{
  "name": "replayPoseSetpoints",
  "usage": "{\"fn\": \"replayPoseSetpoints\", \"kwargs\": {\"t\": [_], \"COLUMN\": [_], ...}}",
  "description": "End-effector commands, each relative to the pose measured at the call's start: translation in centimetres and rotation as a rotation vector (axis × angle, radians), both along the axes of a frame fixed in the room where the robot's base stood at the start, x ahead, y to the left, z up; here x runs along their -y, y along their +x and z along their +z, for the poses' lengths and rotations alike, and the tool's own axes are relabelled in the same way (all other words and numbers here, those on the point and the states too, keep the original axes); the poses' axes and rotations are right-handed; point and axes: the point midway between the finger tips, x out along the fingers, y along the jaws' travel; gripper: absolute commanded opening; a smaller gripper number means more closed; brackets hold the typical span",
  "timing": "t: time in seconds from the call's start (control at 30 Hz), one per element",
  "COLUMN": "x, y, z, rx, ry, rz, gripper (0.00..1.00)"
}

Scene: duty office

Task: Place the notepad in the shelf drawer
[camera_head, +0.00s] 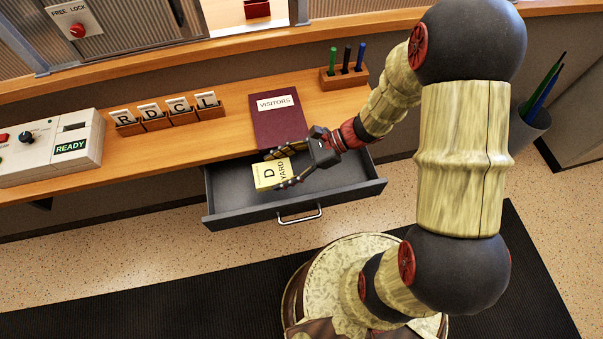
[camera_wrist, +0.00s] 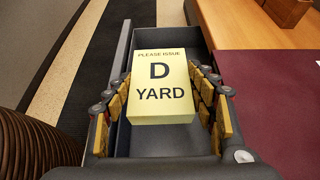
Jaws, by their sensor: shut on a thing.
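The notepad (camera_head: 271,174) is a yellow block marked "D YARD". In the wrist view the notepad (camera_wrist: 160,88) lies between my fingers and reads "PLEASE ISSUE D YARD". My gripper (camera_head: 290,167) is shut on its sides; it also shows in the wrist view (camera_wrist: 165,112). The grey shelf drawer (camera_head: 342,191) is pulled out under the counter, and in the wrist view the drawer (camera_wrist: 188,41) lies below and around the notepad. The notepad is over the drawer's interior. I cannot tell whether it touches the drawer floor.
A maroon visitors book (camera_head: 279,126) lies on the counter (camera_head: 232,140) just above the drawer. A pen holder (camera_head: 345,76) stands to its right, and lettered card holders (camera_head: 167,118) to its left. A control box (camera_head: 52,147) is at the far left. The drawer handle (camera_head: 299,217) faces outward.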

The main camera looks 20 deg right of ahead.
Motion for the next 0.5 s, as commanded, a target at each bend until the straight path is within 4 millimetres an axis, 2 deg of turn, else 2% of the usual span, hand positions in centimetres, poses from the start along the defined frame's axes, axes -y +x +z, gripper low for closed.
{"fn": "replayPoseSetpoints", "kwargs": {"t": [0.03, 0.33, 0.5], "x": [0.0, 0.0, 3.1], "y": [0.0, 0.0, 0.9], "z": [-1.7, -8.2, -7.8], "rx": [-0.003, -0.002, 0.004], "ry": [0.001, 0.0, -0.001], "rz": [-0.001, -0.001, -0.005], "gripper": [0.26, 0.26, 0.26]}}
